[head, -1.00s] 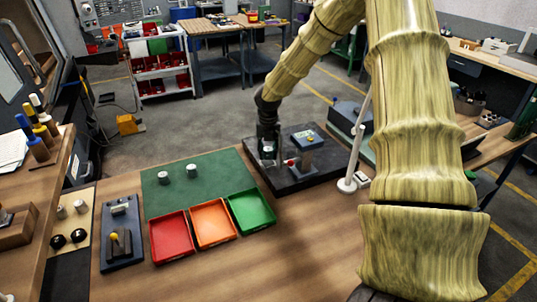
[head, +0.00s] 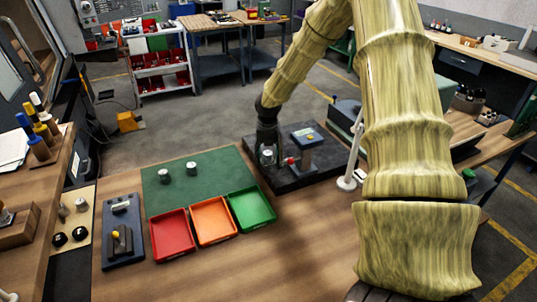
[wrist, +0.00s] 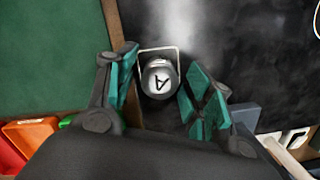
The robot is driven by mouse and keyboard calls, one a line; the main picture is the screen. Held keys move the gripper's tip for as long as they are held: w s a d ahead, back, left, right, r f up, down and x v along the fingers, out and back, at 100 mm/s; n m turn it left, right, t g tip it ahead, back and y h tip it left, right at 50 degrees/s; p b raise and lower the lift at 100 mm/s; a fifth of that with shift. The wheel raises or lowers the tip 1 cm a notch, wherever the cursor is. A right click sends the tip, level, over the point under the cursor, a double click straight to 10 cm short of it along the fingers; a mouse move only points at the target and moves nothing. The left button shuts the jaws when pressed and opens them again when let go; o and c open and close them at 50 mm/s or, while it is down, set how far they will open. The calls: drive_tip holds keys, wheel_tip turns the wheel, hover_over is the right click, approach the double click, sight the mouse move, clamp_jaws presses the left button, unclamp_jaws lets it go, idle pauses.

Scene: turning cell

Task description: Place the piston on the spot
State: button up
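The piston (wrist: 160,79), a silver cylinder marked "A" on top, stands upright on the dark plate (head: 325,169). In the wrist view it is inside a white square outline (wrist: 177,51), the spot, whose near part is hidden. In the head view the piston (head: 267,154) shows between my fingers. My gripper (wrist: 160,88) is open around it, with teal-padded fingers on both sides and small gaps visible. In the head view my gripper (head: 267,160) is low over the left part of the plate.
A gauge stand (head: 307,150) with a red knob is close right of my gripper. Two more silver cylinders stand on the green mat (head: 215,165). Red (head: 172,235), orange (head: 214,221) and green (head: 251,208) trays lie in front. A white post (head: 350,170) stands right.

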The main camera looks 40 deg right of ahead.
sight(268, 156)
drive_tip(key=shift+r, duration=0.2)
wheel_tip(268, 156, up, 12)
drive_tip(key=s+a+b, duration=0.1)
drive_tip(key=b, duration=0.2)
idle(0.6)
drive_tip(key=shift+s, duration=0.1)
idle(1.0)
